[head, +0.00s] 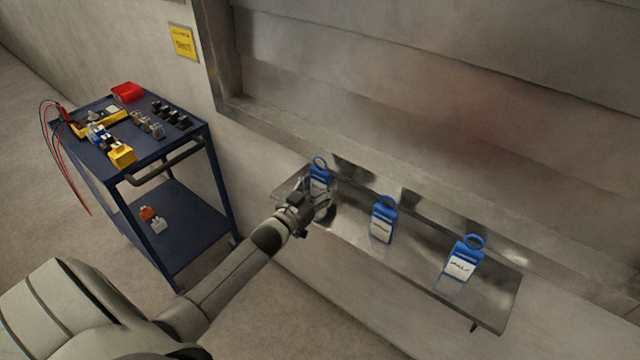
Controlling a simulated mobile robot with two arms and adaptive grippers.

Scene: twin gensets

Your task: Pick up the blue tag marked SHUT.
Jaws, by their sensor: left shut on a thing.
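Three blue tags with ring tops stand on a metal shelf (425,258) along the wall. The left tag (320,172) is at the shelf's left end, partly hidden behind my left gripper. The middle tag (383,220) and the right tag (463,258) carry white labels whose lettering is too small to read, so I cannot tell which says SHUT. My left gripper (322,203) is at the left tag and shut on it; the fingers cover its lower part. My right gripper is not in view.
A blue cart (190,225) stands at the left, with a yellow meter with red and black leads, a red item (127,92) and several small parts on top. Its lower shelf holds an orange and a white piece. A yellow sign (184,41) is on the wall.

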